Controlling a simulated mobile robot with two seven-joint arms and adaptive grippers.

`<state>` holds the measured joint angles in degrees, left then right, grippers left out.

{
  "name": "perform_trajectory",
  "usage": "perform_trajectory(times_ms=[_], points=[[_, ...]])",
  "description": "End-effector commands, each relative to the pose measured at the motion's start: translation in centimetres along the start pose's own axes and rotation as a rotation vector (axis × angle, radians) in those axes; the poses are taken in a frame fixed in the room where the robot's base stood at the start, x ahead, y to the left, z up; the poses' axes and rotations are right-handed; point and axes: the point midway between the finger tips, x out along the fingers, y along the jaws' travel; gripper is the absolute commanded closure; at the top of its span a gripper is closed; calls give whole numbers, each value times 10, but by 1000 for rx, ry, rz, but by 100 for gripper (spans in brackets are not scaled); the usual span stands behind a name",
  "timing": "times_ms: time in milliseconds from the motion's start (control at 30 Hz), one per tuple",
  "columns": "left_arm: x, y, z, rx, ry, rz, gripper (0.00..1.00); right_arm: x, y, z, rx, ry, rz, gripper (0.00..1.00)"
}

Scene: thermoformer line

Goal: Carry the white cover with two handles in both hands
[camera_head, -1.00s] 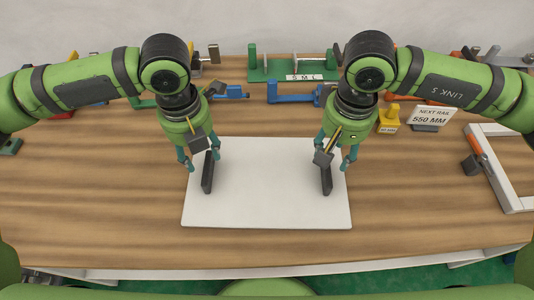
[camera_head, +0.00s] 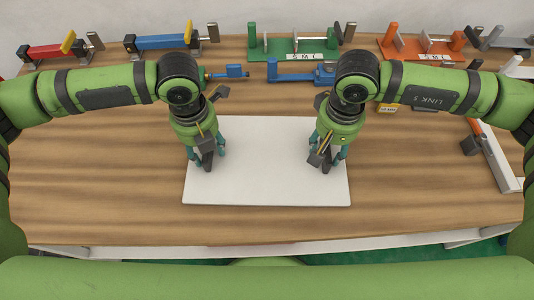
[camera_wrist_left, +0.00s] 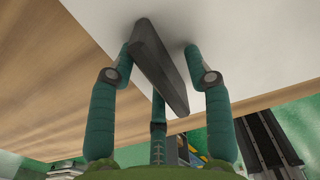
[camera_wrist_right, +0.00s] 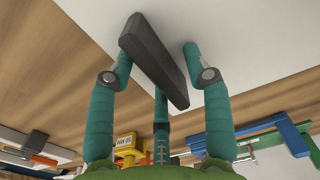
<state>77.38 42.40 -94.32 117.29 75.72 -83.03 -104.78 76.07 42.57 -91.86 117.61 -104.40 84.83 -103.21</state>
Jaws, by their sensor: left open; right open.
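The white cover (camera_head: 266,180) lies flat on the wooden table in the head view, with a dark bar handle on each side. The left handle (camera_wrist_left: 158,68) stands between the spread fingers of my left gripper (camera_wrist_left: 160,60) in the left wrist view. My left gripper is open around it. The right handle (camera_wrist_right: 154,60) sits between the fingers of my right gripper (camera_wrist_right: 158,62) in the right wrist view, and that gripper is open too. In the head view both grippers are low over the cover and partly hide the handles.
Along the back of the table (camera_head: 90,160) stand a blue fixture (camera_head: 160,42), a green fixture (camera_head: 295,46) and an orange fixture (camera_head: 420,46). A blue clamp (camera_head: 300,72) lies behind the cover. A white frame (camera_head: 497,160) is at the right. The table's left and front are clear.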

Motion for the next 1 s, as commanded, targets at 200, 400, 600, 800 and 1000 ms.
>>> perform_trajectory(times_ms=[200, 400, 600, 800, 1000], points=[[1, 0, 0, 0, 0, 0, 50, 1, 0, 0, 0, 0, 0, 50], [1, 0, 0, 0, 0, 0, 100, 1, 0, 0, 0, -1, 0, 100], [1, 0, 0, 0, 0, 0, 100, 1, 0, 0, 0, -1, 0, 100], [-2, 0, 1, 0, -2, -1, 100, -1, 0, 0, 0, 1, -1, 100], [-10, 0, 1, -1, -3, -1, 100, -9, 0, 0, 0, 1, -1, 100]])
